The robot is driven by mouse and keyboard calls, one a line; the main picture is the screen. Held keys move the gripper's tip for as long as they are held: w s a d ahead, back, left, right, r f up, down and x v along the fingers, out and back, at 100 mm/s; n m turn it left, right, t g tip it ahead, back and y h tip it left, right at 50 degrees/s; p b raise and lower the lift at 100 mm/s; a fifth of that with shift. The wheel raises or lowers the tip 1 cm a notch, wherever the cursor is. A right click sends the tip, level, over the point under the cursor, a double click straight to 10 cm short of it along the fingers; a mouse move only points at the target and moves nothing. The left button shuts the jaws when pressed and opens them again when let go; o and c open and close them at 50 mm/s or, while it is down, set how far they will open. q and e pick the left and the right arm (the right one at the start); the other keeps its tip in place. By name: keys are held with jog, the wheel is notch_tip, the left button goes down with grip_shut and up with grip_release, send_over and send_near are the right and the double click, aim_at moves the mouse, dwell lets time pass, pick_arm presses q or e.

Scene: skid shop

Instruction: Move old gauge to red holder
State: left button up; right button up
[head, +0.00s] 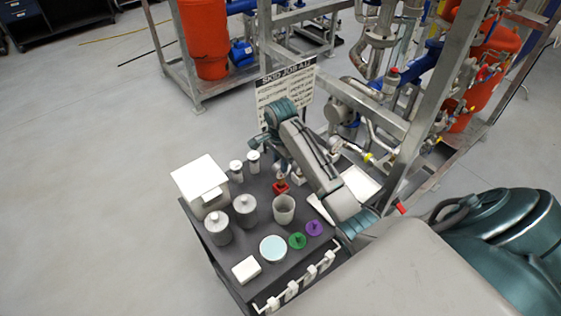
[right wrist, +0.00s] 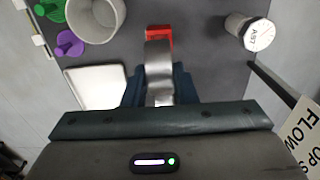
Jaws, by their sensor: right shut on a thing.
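I cannot tell whether gauge and holder touch. In the head view the right gripper (head: 275,160) is above and behind the holder, partly hidden by my arm. My left gripper is not in view.
A grey cup (head: 284,209), lidded canisters (head: 245,208), a white box (head: 200,182) and a white tray (head: 360,183) stand around the holder. Green (head: 297,240) and purple (head: 314,228) pieces lie in front. A sign (head: 287,92) and pipe skid rise behind.

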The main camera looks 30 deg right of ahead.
jog(key=shift+f, duration=0.35)
jog(key=shift+f, duration=0.45)
jog(key=shift+f, duration=0.1)
dwell(0.5)
jog(key=shift+f, duration=0.7)
jog(key=shift+f, duration=0.15)
jog(key=shift+f, duration=0.3)
dwell(0.4)
jog(key=o, duration=1.2)
